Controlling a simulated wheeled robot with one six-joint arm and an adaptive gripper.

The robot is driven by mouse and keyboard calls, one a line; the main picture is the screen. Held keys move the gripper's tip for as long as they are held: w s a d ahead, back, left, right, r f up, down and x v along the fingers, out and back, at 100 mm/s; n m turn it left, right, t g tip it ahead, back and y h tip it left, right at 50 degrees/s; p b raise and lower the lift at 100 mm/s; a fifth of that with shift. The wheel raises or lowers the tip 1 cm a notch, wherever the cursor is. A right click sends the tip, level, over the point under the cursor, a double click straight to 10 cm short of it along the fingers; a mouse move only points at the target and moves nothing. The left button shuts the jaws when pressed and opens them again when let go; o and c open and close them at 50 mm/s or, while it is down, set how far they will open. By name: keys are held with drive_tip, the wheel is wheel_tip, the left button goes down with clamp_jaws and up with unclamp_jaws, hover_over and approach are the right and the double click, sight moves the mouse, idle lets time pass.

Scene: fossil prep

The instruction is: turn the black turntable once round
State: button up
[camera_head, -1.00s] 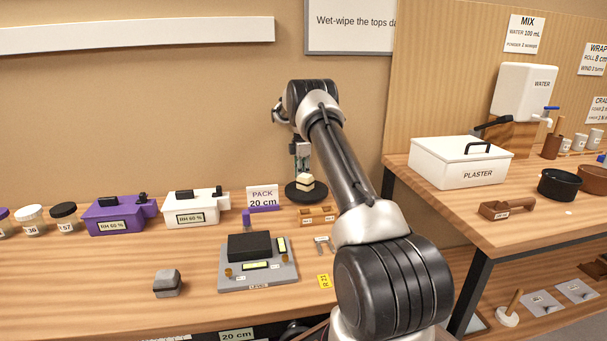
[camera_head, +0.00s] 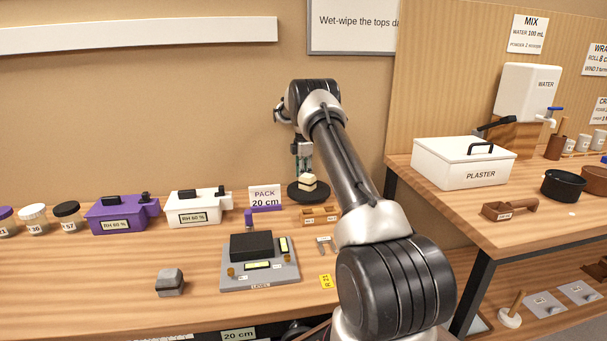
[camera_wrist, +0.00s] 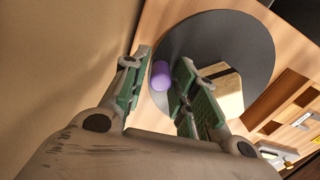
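The black turntable (camera_head: 299,195) stands at the back of the bench, below my gripper, and fills the middle of the wrist view (camera_wrist: 235,35). A pale, cream-coloured block (camera_head: 307,182) sits on it, and also shows in the wrist view (camera_wrist: 229,95). A short purple peg (camera_wrist: 161,75) shows near the turntable's edge in the wrist view. My gripper (camera_wrist: 164,66) points down at the turntable with its fingers apart, one on each side of the peg. Whether either finger touches the peg I cannot tell. The head view does not show the peg clearly.
A small wooden tray (camera_head: 319,222) stands just in front of the turntable. A PACK sign (camera_head: 264,196) and a white box (camera_head: 196,208) are to its left. A grey levelling plate (camera_head: 280,279) lies nearer. The wall is close behind my gripper.

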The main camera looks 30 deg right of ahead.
wheel_tip(320, 180, up, 12)
idle(0.5)
